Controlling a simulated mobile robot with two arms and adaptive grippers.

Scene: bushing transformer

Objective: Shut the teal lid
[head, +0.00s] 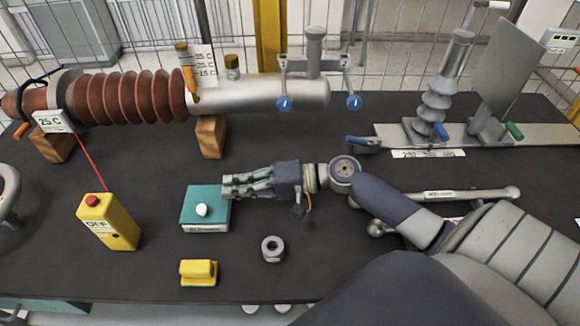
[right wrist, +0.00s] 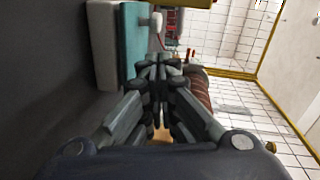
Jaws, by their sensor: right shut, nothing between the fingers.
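The teal lid (head: 191,218) with a white knob (head: 202,210) lies flat on a low white box (head: 205,229) in the middle of the dark table. In the right wrist view the lid (right wrist: 131,45) appears flush against the white box (right wrist: 103,40), and its knob (right wrist: 157,22) shows. My right gripper (head: 228,187) is shut and empty, with its fingertips at the lid's far right corner. Whether they touch the lid I cannot tell. The fingertips (right wrist: 160,75) also show in the right wrist view beside the lid. My left gripper is not in view.
A yellow switch box (head: 109,222) stands left of the lid. A yellow block (head: 198,272) and a hex nut (head: 272,249) lie in front. The large brown-and-silver bushing (head: 130,97) rests on wooden blocks behind. A wrench (head: 470,194) lies at the right.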

